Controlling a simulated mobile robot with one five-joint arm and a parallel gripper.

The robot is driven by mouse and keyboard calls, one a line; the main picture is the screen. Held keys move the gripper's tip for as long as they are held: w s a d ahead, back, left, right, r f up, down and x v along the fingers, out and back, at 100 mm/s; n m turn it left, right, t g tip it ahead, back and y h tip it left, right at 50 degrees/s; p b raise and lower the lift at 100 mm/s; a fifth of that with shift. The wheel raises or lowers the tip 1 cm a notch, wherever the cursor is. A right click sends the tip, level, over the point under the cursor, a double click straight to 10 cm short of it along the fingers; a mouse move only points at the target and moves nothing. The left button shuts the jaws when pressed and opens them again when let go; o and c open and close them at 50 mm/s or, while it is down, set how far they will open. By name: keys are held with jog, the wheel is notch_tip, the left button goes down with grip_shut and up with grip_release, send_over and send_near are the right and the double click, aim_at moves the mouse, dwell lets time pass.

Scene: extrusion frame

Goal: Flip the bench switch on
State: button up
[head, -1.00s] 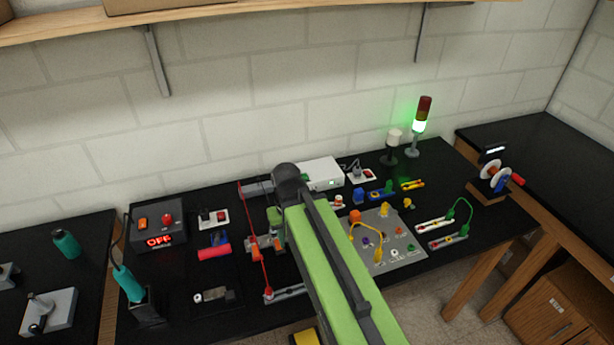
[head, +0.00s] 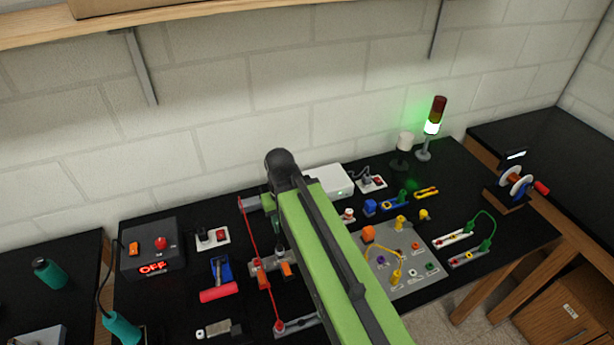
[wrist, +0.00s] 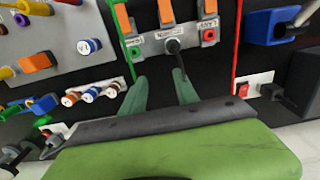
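A grey metal block (wrist: 172,38) carries a dark toggle-like lever (wrist: 174,46) between a green and a red terminal, with small labels beside it; it looks like the bench switch, but I cannot read its labels surely. The block also shows in the head view (head: 258,268), partly hidden by my arm. My gripper (wrist: 159,76) is open. Its two green fingers point at the block, with the lever close to the right fingertip; I cannot tell if they touch. Orange handles (wrist: 208,8) stand beyond the lever.
A box (head: 152,250) with a lit OFF display stands at the left. A white plate (head: 212,238) with a red rocker is beside it. A grey panel (head: 410,262) with coloured knobs lies right of my arm.

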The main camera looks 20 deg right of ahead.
jog(key=shift+o, duration=0.8)
jog(key=shift+d+r, duration=0.1)
jog(key=shift+r, duration=0.15)
jog(key=w+d+r+t+p, duration=0.4)
jog(key=w+d+r+p, duration=0.65)
jog(key=d+r, duration=0.3)
jog(key=b+x, duration=0.5)
jog(key=x, duration=0.1)
jog(key=d+b+x, duration=0.1)
jog(key=b+x, duration=0.4)
jog(key=x, duration=0.1)
jog(key=b+x, duration=0.6)
jog(key=shift+d+f, duration=0.15)
jog(key=shift+f, duration=0.2)
jog(key=shift+r+t, duration=0.1)
jog(key=shift+t, duration=0.2)
jog(key=shift+c, duration=0.2)
grip_shut()
